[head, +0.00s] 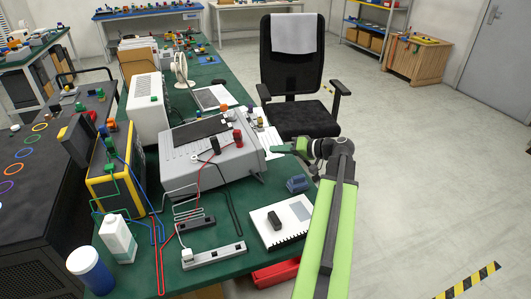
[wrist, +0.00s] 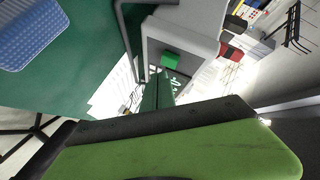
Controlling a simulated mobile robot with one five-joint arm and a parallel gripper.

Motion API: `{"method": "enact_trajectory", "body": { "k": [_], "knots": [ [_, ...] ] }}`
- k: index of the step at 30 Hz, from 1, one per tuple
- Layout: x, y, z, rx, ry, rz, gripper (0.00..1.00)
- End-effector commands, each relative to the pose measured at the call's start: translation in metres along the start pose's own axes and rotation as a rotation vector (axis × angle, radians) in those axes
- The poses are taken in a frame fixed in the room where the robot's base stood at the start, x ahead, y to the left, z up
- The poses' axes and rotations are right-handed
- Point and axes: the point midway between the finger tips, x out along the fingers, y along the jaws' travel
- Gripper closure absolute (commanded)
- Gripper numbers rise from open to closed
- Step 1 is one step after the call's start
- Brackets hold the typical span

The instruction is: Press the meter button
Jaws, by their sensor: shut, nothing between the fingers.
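The grey bench meter (head: 210,155) stands on the green table, with a dark panel and red and black plugs on top. In the wrist view its grey casing (wrist: 155,40) carries a green rectangular button (wrist: 183,66) on the face towards my gripper. That face is hidden in the head view. My gripper (head: 274,149) is shut and empty, at the meter's right side above the table edge. In the wrist view its narrow green fingertips (wrist: 160,76) point at the casing, just left of and below the button. I cannot tell whether they touch it.
A blue block (head: 297,185) lies on the table near my arm; it also shows in the wrist view (wrist: 30,32). A white board (head: 290,212) and power strip (head: 214,256) lie in front. A black chair (head: 293,65) stands behind my gripper.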

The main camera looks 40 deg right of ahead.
Motion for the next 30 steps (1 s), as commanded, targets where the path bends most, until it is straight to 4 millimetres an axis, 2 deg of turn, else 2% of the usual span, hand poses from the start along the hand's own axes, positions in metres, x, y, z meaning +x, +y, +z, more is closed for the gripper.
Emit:
{"method": "enact_trajectory", "body": {
  "k": [8,21,30],
  "knots": [
    [-0.003,0.003,-0.003,0.0,0.001,0.001,1.0],
    [-0.033,0.024,-0.025,0.0,0.002,0.001,1.0],
    [-0.035,0.025,-0.025,-0.001,0.0,0.0,1.0]
  ]
}}
